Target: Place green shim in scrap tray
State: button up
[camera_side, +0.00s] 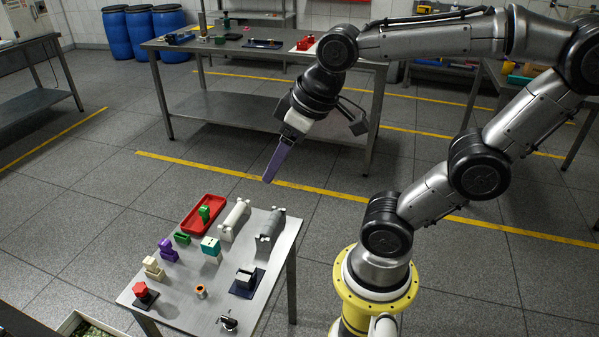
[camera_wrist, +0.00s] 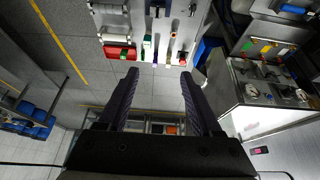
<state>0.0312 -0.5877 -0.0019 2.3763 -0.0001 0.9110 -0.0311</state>
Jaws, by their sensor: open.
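The red tray (camera_side: 191,225) lies at the back left of the near metal table; it also shows in the wrist view (camera_wrist: 112,51). A green piece (camera_side: 204,213) stands inside the tray, and shows there in the wrist view (camera_wrist: 123,57). A second green piece (camera_side: 182,238) lies on the table just in front of the tray. I cannot tell for sure which is the shim. My gripper (camera_side: 269,180) hangs high above and behind the table, clear of everything. In the wrist view its two dark fingers (camera_wrist: 158,74) are spread apart with nothing between them.
Light grey (camera_side: 236,217) and dark grey (camera_side: 270,231) fixtures stand right of the tray. A teal-and-white block (camera_side: 210,246), a purple piece (camera_side: 167,250), a cream piece (camera_side: 153,267) and a red-topped piece (camera_side: 144,294) stand nearer. Space above the table is free.

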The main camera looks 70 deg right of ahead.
jog(key=shift+t, duration=0.3)
jog(key=s, duration=0.1)
jog(key=s+f, duration=0.2)
jog(key=s, duration=0.1)
jog(key=shift+a, duration=0.3)
dwell(0.7)
